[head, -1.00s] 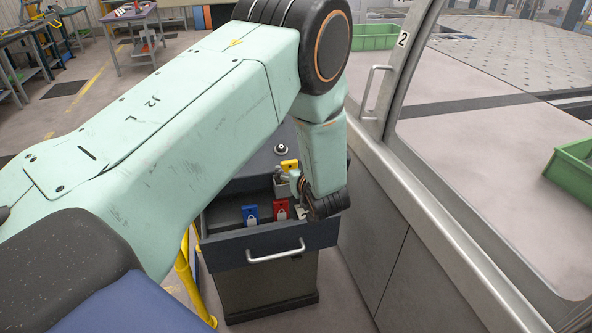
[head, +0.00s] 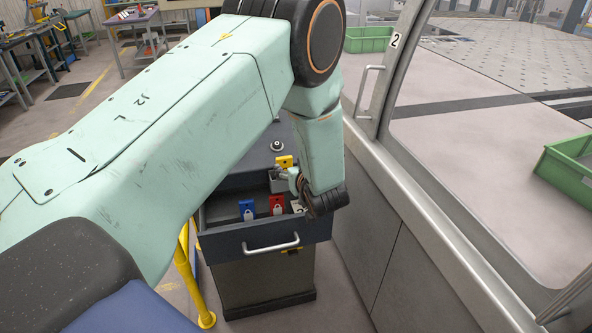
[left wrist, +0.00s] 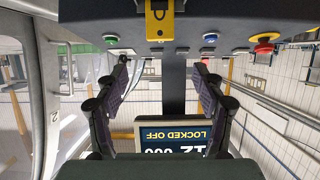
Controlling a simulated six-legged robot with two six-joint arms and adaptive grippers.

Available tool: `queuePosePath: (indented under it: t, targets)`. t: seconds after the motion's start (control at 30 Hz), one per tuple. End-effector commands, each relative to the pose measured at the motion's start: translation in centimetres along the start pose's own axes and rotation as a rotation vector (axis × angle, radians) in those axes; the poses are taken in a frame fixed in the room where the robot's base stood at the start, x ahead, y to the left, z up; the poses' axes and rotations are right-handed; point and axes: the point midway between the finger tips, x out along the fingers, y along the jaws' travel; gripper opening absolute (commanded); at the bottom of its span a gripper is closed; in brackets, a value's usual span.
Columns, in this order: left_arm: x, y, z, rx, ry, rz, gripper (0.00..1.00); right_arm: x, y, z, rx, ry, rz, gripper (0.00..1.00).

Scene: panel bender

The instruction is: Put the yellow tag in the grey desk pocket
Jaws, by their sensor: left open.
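A yellow tag (head: 285,161) shows in the head view just above a small grey pocket (head: 278,184) at the desk. Whether it sits inside the pocket is too small to tell. My left gripper (head: 301,190) is close to the right of the pocket, its fingers mostly hidden by the wrist. In the left wrist view my left gripper (left wrist: 160,75) is open with nothing between its fingers. A yellow piece with a dark slot (left wrist: 159,20) shows beyond it on a dark panel. My right gripper is out of view.
A blue tag (head: 247,209) and a red tag (head: 277,206) stand in the open drawer (head: 222,246). The machine wall (head: 395,230) stands close on the right.

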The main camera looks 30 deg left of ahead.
Motion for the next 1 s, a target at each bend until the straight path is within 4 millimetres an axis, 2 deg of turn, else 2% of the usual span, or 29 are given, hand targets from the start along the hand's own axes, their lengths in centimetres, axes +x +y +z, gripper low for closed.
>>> queuePosePath:
  t: [0.27, 0.37, 0.47, 0.5, 0.6, 0.67, 0.7, 0.83, 0.9, 1.0]
  targets:
    - [0.1, -0.2, 0.2, 0.010, -0.008, 0.004, 0.69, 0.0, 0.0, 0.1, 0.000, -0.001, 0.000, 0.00]
    - [-0.5, -1.1, 3.4, 0.080, -0.070, 0.040, 0.69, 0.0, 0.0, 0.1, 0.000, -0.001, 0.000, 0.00]
    - [-2.6, -3.2, 9.7, 0.214, -0.209, 0.118, 0.69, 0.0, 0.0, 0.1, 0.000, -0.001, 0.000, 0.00]
    - [-4.0, -4.5, 12.7, 0.274, -0.281, 0.156, 0.69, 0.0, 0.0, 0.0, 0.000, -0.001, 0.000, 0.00]
    - [-8.5, -8.0, 19.4, 0.411, -0.473, 0.248, 0.69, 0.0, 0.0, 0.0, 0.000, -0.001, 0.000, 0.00]
    - [-11.6, -10.4, 22.8, 0.482, -0.593, 0.296, 0.69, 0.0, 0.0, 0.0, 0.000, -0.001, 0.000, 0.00]
    - [-13.9, -12.0, 24.7, 0.525, -0.673, 0.327, 0.69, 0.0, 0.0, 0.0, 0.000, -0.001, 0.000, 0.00]
    - [-20.9, -16.8, 29.0, 0.630, -0.900, 0.408, 0.69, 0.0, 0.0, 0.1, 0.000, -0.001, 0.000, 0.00]
    - [-23.8, -18.7, 30.2, 0.668, -0.991, 0.439, 0.69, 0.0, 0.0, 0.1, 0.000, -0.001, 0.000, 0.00]
    - [-26.6, -20.4, 31.0, 0.699, -1.075, 0.468, 0.69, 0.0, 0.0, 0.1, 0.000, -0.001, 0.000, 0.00]
